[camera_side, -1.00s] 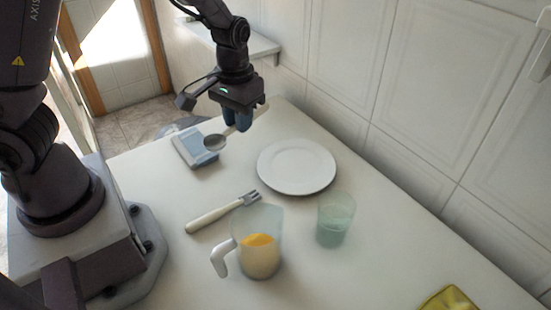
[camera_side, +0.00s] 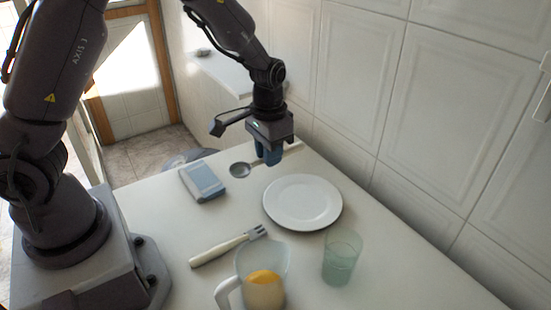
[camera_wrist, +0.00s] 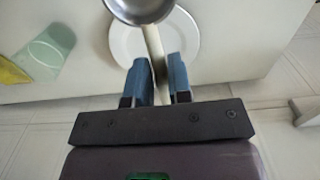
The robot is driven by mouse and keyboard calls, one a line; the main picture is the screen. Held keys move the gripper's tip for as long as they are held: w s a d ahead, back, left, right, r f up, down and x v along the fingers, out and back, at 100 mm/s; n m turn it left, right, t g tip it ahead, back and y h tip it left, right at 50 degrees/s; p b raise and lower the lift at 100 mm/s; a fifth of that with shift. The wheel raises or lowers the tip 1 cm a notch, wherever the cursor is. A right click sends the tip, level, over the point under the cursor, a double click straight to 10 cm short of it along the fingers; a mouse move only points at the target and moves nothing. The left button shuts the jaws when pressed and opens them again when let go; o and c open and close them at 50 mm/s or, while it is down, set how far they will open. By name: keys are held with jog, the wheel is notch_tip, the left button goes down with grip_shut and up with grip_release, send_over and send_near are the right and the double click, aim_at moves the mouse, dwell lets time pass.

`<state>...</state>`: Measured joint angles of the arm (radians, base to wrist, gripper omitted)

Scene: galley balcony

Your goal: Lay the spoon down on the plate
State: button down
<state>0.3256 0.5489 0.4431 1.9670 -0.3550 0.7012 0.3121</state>
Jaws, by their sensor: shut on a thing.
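The spoon has a round grey metal bowl (camera_side: 240,170) and a pale handle. My gripper (camera_side: 269,156) is shut on its handle, holding it above the table's far end. In the side view the spoon is behind and left of the white round plate (camera_side: 302,222), which lies empty on the table. In the wrist view the handle (camera_wrist: 155,45) runs up from between my blue fingers (camera_wrist: 159,78), with the bowl (camera_wrist: 140,8) at the top edge, partly cut off. There the spoon crosses in front of the plate (camera_wrist: 187,42). The exact height gap is unclear.
A blue-and-white box (camera_side: 203,181) lies left of the plate. A fork (camera_side: 225,247) with a pale handle, a clear jug (camera_side: 262,275) with yellow-orange contents and a greenish glass (camera_side: 341,257) stand or lie nearer the camera. A tiled wall (camera_side: 430,140) borders the right side.

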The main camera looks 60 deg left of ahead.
send_near(304, 199)
jog(key=shift+s+a+f, duration=0.1)
jog(key=shift+s+a, duration=0.25)
jog(key=shift+s, duration=0.2)
jog(key=shift+s+a+f, duration=0.1)
jog(key=shift+s+a, duration=0.2)
jog(key=shift+s, duration=0.25)
jog(key=shift+w+d+f, duration=0.1)
jog(key=shift+w+d, duration=0.25)
jog(key=shift+w, duration=0.25)
jog(key=shift+w+d, duration=0.35)
jog(key=shift+w, duration=0.2)
jog(key=shift+f, duration=2.95)
jog(key=shift+f, duration=0.35)
jog(key=c, duration=1)
grip_release()
jog(key=shift+o, duration=0.2)
notch_tip(304, 199, up, 13)
